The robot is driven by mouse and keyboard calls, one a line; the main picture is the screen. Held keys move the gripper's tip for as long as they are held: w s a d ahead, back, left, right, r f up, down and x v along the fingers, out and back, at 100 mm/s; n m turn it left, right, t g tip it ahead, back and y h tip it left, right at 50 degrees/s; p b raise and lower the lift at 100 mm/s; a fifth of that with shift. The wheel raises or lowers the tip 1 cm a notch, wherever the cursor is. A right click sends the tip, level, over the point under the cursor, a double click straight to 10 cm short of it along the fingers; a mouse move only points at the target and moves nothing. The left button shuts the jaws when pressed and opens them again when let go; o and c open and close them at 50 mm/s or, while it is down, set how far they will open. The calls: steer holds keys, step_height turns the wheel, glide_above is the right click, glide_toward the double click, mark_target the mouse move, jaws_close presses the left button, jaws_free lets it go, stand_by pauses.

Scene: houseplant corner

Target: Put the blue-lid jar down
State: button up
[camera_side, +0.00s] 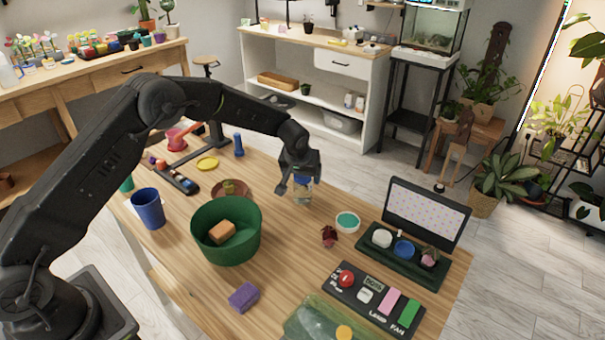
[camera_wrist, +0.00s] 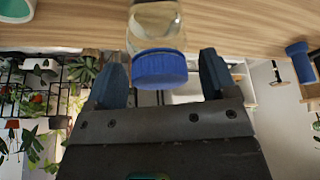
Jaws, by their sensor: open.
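The blue-lid jar (camera_side: 303,190) is a clear jar standing upright on the wooden table (camera_side: 290,262), below my gripper (camera_side: 298,186). In the wrist view the jar's blue lid (camera_wrist: 159,68) sits between my two open fingers (camera_wrist: 164,80). There is a visible gap on each side of the lid. The clear body above the lid in that view meets the wood surface. In the side view my fingers partly hide the jar's upper part.
A green pot (camera_side: 226,250) with an orange block stands to the left, near a blue cup (camera_side: 148,208). A dark tray (camera_side: 402,262) and a button panel (camera_side: 372,298) are farther right.

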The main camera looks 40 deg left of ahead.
steer(key=shift+r, duration=0.1)
steer(key=shift+r, duration=0.4)
steer(key=v, duration=1.1)
steer(key=shift+s+r, duration=0.25)
steer(key=s+r+m, duration=0.2)
steer(key=s+r, duration=1.1)
steer(key=s, duration=0.3)
steer(key=s+m+t+h, duration=0.1)
steer(key=s+m, duration=0.1)
steer(key=s, duration=1.8)
steer(key=shift+h, duration=0.4)
steer(key=shift+s+d, duration=0.1)
steer(key=shift+s, duration=0.05)
